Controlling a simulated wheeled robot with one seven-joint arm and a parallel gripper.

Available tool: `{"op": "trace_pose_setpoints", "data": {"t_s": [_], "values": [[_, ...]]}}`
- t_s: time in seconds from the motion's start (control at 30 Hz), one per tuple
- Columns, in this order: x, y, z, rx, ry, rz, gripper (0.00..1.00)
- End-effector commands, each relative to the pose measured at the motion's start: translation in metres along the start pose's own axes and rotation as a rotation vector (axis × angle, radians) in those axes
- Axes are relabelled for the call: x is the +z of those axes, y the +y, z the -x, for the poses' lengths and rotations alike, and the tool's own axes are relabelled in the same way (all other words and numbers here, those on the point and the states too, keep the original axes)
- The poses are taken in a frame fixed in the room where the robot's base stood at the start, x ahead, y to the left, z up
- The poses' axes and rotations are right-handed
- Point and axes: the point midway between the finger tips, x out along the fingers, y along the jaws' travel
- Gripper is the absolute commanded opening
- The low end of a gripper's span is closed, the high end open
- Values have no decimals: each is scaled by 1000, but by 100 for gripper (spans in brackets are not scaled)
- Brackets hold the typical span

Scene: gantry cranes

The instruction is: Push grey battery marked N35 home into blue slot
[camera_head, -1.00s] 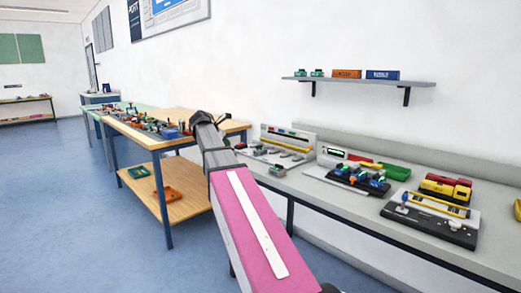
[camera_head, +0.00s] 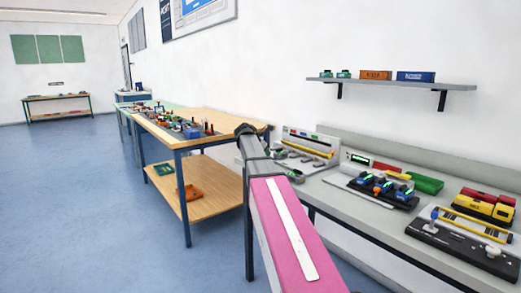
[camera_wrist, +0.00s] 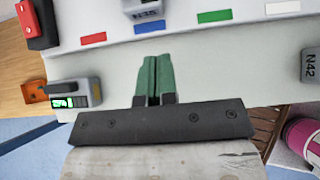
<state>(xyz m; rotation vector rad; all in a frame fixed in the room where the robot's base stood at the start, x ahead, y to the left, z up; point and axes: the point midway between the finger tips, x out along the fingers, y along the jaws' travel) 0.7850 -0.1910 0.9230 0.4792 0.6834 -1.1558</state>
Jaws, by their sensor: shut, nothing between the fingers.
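The grey battery marked N35 (camera_wrist: 145,9) shows at the top edge of the wrist view, only partly in frame. It stands just behind a blue marking (camera_wrist: 150,27) on a pale board; whether it is fully seated cannot be told. My gripper (camera_wrist: 153,64) has green fingers, pressed together and empty. The fingertips point toward the blue marking and the battery, apart from the battery in the picture. In the head view my arm hides the gripper, and I cannot make out the N35 battery there.
Red (camera_wrist: 93,39), green (camera_wrist: 214,16) and white (camera_wrist: 283,8) markings line the board. A grey N42 battery (camera_wrist: 311,64) is at right. A grey unit with a lit green display (camera_wrist: 74,96) and a red block (camera_wrist: 38,23) are at left. A wall shelf (camera_head: 390,82) hangs above the bench.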

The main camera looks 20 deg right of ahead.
Motion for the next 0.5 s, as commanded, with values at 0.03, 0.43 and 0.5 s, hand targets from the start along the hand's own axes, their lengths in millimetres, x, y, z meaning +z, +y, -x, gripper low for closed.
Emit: {"op": "trace_pose_setpoints", "data": {"t_s": [0.03,0.43,0.5], "values": [[0,0,-11,-2,1,0,0],[27,0,-40,0,-1,0,0],[28,0,-40,0,-1,0,0]]}}
